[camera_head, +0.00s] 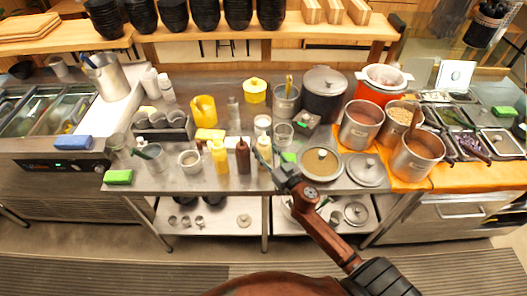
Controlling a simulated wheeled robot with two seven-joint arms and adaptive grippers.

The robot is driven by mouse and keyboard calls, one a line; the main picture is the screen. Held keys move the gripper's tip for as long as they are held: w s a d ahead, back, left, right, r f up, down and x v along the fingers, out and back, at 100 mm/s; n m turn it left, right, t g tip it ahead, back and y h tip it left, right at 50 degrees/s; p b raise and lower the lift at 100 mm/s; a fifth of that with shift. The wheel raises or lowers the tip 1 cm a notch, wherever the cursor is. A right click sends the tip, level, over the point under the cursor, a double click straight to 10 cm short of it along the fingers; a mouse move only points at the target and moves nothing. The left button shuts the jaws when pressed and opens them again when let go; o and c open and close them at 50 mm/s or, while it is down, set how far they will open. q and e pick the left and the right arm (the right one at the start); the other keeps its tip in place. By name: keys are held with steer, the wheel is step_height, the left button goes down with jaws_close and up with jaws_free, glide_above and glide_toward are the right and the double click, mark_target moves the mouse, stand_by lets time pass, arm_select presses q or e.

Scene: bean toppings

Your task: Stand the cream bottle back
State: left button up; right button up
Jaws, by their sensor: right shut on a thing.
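The cream bottle (264,147) is near the front edge of the steel counter, beside a brown bottle (243,157) and a yellow bottle (219,156). It looks upright, and its lower part is partly hidden by my gripper. My right gripper (268,158) reaches in from the lower right and is shut on the cream bottle. Whether the bottle's base touches the counter is too small to tell. My left gripper is not in view.
A lidded pan (321,164) and a loose lid (366,170) are right of the gripper. Steel pots (361,127) stand farther right on an orange cloth. A small cup (190,161) is left of the bottles. Glasses (283,136) stand close behind.

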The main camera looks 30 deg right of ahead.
steer(key=shift+f, duration=0.1)
steer(key=o, duration=0.4)
steer(key=shift+f, duration=0.1)
steer(key=shift+r, duration=0.2)
steer(key=s, duration=1.2)
steer(key=shift+d+f, duration=0.25)
steer(key=shift+f, duration=0.1)
